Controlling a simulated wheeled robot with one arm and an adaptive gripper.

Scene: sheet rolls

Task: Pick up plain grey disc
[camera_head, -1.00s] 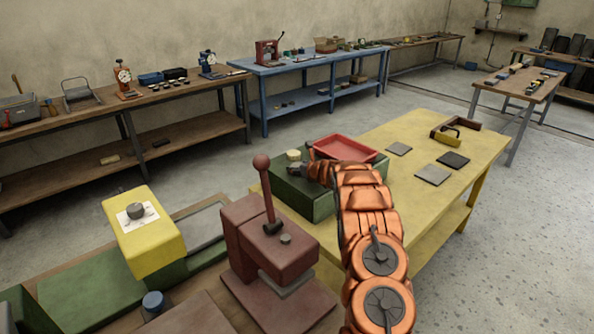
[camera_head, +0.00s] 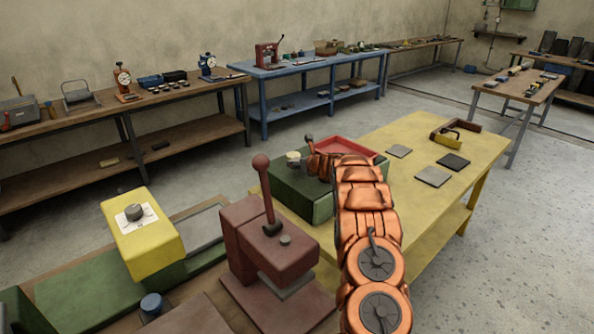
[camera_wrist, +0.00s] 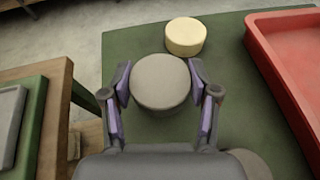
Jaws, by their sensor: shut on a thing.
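The plain grey disc (camera_wrist: 161,82) is between the two fingers of my gripper (camera_wrist: 163,88) in the wrist view, with a finger against each side. My gripper is shut on it, above the green block (camera_wrist: 140,128). In the head view my gripper (camera_head: 309,146) is over the green block (camera_head: 300,196), and the grey disc cannot be made out clearly there. A cream disc (camera_wrist: 185,37) lies on the green block just beyond the grey disc; it also shows in the head view (camera_head: 293,157).
A red tray (camera_wrist: 285,65) stands close to the right of my gripper; it also shows in the head view (camera_head: 362,149). The yellow table (camera_head: 420,135) carries several flat dark squares. A maroon press (camera_head: 275,255) with an upright lever stands in front.

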